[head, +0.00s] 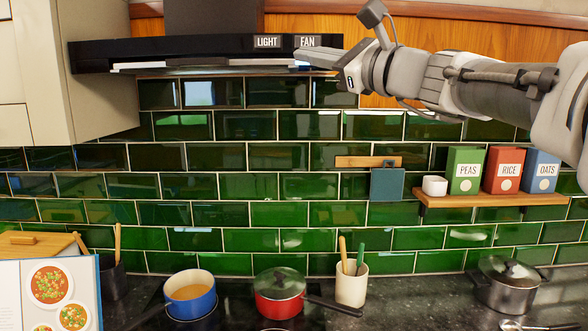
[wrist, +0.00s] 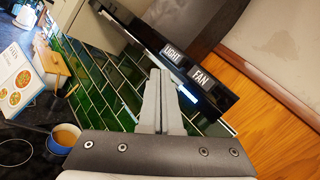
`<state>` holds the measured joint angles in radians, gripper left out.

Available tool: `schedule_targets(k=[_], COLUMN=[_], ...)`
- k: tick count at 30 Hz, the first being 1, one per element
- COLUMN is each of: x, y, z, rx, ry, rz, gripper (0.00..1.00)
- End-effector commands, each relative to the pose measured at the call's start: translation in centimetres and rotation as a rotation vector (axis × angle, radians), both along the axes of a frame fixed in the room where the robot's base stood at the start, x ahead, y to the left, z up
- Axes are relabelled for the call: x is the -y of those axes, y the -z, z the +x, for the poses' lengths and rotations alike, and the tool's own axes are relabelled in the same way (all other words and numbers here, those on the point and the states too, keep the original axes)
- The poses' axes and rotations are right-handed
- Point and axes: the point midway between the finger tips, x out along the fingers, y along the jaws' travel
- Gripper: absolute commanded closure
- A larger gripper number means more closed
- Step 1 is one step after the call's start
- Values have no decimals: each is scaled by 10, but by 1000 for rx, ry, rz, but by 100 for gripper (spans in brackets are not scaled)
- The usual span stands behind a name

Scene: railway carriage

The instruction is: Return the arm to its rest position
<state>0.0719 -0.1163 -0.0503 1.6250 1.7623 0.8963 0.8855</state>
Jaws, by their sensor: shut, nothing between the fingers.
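My gripper (head: 312,57) is raised at the upper right in the head view, its arm reaching in from the right edge. Its fingertips are just in front of the right end of the black range hood (head: 200,53), near the FAN label (head: 308,41). The LIGHT label (head: 267,42) is to the left. In the wrist view the two fingers (wrist: 158,75) are together with nothing between them, and point toward the hood's (wrist: 205,85) labelled front edge. I cannot tell whether the fingertips touch the hood.
Below are a blue pot (head: 190,298), a red lidded pan (head: 279,290), a utensil holder (head: 351,288) and a steel pot (head: 505,290). A wall shelf (head: 490,200) with PEAS, RICE and OATS boxes is under my arm. A cream cabinet (head: 85,70) is at upper left.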

Motion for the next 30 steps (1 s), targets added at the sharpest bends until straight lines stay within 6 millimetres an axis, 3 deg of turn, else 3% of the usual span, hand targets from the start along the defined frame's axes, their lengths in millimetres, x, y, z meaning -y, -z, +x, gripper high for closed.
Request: schedule_targets(k=[7,14,24,30], x=[-18,-9,44,85], y=[97,193,321,374], z=[-51,-107,-195,-237], rx=[47,117,263,351], ry=[-12,-100,-376,-588], rz=[-509,-1002,-1697,-2029], gripper=[100,100,100,100])
